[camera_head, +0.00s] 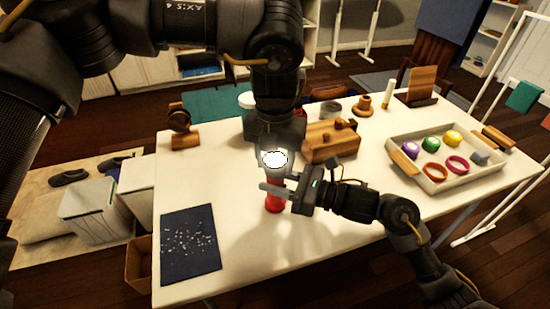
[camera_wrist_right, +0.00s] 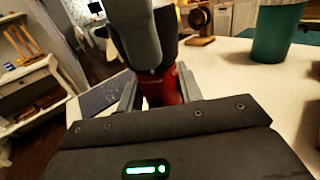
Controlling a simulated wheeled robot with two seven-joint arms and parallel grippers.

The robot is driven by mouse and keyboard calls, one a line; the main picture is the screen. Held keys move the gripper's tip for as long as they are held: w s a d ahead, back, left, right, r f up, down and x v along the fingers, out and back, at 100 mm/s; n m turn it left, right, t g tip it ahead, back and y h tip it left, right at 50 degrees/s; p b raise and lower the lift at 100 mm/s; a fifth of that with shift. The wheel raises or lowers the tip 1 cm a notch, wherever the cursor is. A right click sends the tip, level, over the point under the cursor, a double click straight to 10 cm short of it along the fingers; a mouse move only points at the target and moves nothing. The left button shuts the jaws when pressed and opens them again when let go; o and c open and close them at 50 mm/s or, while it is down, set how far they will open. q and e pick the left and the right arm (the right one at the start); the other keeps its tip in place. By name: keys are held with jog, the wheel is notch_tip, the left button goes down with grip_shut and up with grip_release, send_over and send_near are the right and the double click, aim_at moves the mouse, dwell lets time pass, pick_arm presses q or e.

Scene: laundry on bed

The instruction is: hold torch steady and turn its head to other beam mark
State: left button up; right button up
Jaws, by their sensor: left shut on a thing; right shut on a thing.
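The red torch (camera_head: 275,203) stands upright near the front middle of the white table. A bright white glow (camera_head: 275,159) shows at its top. My right gripper (camera_head: 277,189) reaches in from the right and is shut on the torch's red body. In the right wrist view the red body (camera_wrist_right: 163,88) is between the right fingers (camera_wrist_right: 160,95). My left gripper (camera_head: 275,150) comes down from above and is shut on the torch's head; it also shows in the right wrist view (camera_wrist_right: 138,35). The head and any beam marks are hidden by the left gripper and glare.
A dark blue mat (camera_head: 190,245) with pale specks lies at front left. A wooden block (camera_head: 331,141) stands close behind the right gripper. A white tray (camera_head: 446,181) of coloured items is on the right. A teal container (camera_wrist_right: 277,32) shows in the wrist view.

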aim_at(275, 159)
pick_arm(q)
jog(key=n, duration=0.7)
jog(key=shift+w+a, duration=0.1)
jog(key=n, duration=0.4)
jog(key=shift+n, duration=1.9)
jog(key=o, duration=1)
jog(key=shift+r, duration=0.1)
notch_tip(275, 159, up, 12)
